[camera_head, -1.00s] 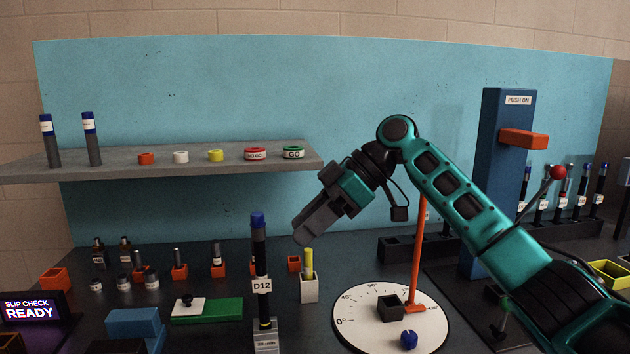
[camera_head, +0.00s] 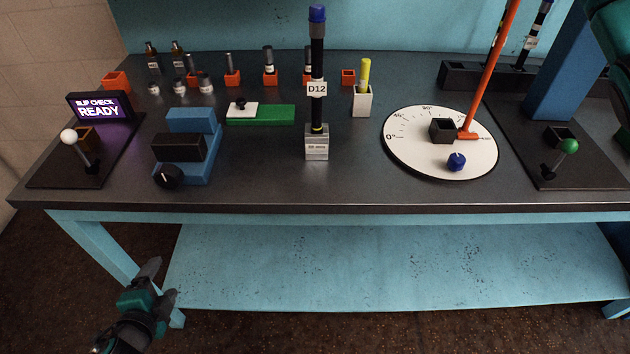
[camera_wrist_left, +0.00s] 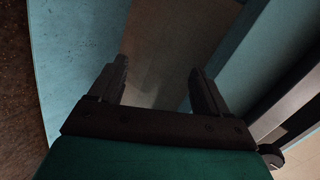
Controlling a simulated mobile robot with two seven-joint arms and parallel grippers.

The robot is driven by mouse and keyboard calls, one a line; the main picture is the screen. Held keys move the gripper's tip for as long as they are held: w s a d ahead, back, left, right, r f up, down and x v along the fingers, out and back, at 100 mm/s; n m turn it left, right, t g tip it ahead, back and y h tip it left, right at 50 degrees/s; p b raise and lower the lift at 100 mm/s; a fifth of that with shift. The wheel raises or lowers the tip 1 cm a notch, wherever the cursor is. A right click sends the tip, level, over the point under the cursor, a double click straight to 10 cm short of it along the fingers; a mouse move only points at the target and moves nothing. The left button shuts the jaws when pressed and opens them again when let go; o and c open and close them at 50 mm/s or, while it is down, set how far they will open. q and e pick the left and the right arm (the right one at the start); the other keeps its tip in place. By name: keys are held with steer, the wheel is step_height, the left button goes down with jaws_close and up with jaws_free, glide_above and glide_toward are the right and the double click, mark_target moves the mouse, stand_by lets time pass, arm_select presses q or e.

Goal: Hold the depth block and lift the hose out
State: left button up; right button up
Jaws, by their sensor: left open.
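The hose labelled D12 (camera_head: 317,70) stands upright on the bench, black with a blue top end and a yellow ring low down. Its lower end is in the grey depth block (camera_head: 317,146), which bears a small label too small to read. My left gripper (camera_head: 159,283) is low at the left, in front of and below the bench edge, far from the block. In the left wrist view its two fingers (camera_wrist_left: 160,82) are apart with nothing between them. My right gripper is out of view; only a bit of teal arm shows at the top right edge.
The bench front edge (camera_head: 330,208) and lower shelf (camera_head: 400,265) lie near my left gripper. Left of the block are a blue fixture (camera_head: 200,150) and a green plate (camera_head: 270,115); right are a yellow-topped holder (camera_head: 362,100) and a white dial (camera_head: 405,160). Bench in front of the block is clear.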

arm_select(q)
steer(key=w+a+r+m+y, duration=0.1)
steer(key=w+a+m, duration=0.1)
steer(key=a+m, duration=0.95)
steer(key=w+a+r+m, duration=0.1)
steer(key=w+a+m, duration=0.1)
steer(key=a+m, duration=0.9)
steer(key=a+r+m+g, duration=0.2)
steer(key=a+r+m, duration=0.4)
steer(key=a+r, duration=0.75)
steer(key=w+d+r+n+t, duration=0.35)
steer(key=w+r+t, duration=0.25)
steer(key=w+r, duration=0.6)
steer(key=w+d+r+n+t+y, duration=0.2)
steer(key=d+r+n+t+y, duration=0.15)
steer(key=d+r+n, duration=0.45)
steer(key=w+d+r+n+t+y, duration=0.2)
steer(key=d+r+n+y, duration=0.25)
steer(key=d+r, duration=0.35)
steer(key=d+r+n+g+y, duration=0.25)
steer(key=d+r+n, duration=0.2)
steer(key=n, duration=0.25)
steer(key=m+g+h, duration=0.2)
steer(key=m+h, duration=1.1)
steer(key=m, duration=0.3)
glide_toward(317, 141)
steer(key=shift+n, duration=0.25)
steer(key=w, duration=1.2)
steer(key=shift+f, duration=0.15)
